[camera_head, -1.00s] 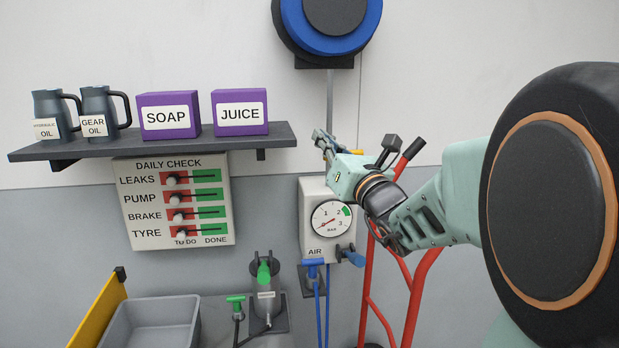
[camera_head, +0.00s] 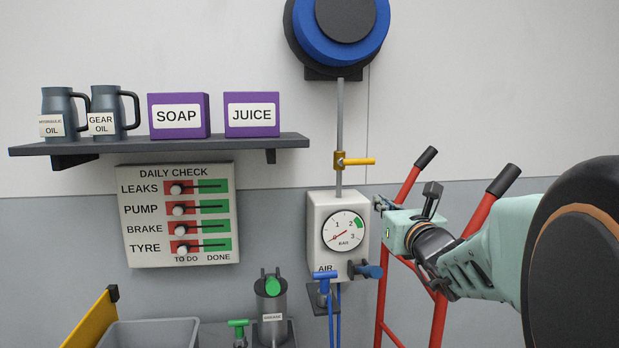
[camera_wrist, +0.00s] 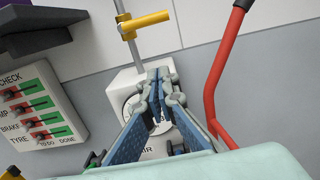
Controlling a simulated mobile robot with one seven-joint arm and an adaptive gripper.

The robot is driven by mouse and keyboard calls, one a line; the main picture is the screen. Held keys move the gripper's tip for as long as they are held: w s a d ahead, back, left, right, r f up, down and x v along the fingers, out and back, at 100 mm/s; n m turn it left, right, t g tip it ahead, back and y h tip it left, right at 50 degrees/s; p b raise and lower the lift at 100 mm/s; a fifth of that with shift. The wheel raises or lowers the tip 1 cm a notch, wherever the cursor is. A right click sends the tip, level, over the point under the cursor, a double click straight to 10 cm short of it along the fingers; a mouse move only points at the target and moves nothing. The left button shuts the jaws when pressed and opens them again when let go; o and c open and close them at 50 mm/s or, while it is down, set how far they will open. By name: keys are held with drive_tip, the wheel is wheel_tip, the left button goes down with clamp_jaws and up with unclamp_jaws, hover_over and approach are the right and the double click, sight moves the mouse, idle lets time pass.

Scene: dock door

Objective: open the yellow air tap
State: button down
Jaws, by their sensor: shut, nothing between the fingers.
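The yellow air tap (camera_head: 357,161) sits on the grey vertical pipe (camera_head: 340,115) above the white AIR gauge box (camera_head: 316,232). Its handle sticks out to the right, crosswise to the pipe. The gauge needle points low left, near 0. My gripper (camera_head: 379,203) is shut and empty, right of the gauge box and below the tap, apart from the tap. In the wrist view my gripper (camera_wrist: 157,82) shows closed fingers in front of the gauge box, hiding part of the dial. The tap (camera_wrist: 145,23) stands clear beyond the fingertips there.
A red hand truck (camera_head: 460,232) leans at the wall behind my arm. A blue reel (camera_head: 340,35) hangs above the pipe. Blue fittings (camera_head: 325,283) are below the gauge. A shelf (camera_head: 200,144) with jugs and purple boxes, and a check board (camera_head: 150,253), are to the left.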

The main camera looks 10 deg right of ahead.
sight(358, 162)
drive_tip(key=w+r+p, duration=0.2)
drive_tip(key=w+r, duration=0.2)
drive_tip(key=w, duration=0.6)
drive_tip(key=shift+w+r, duration=0.25)
drive_tip(key=shift+w, duration=0.15)
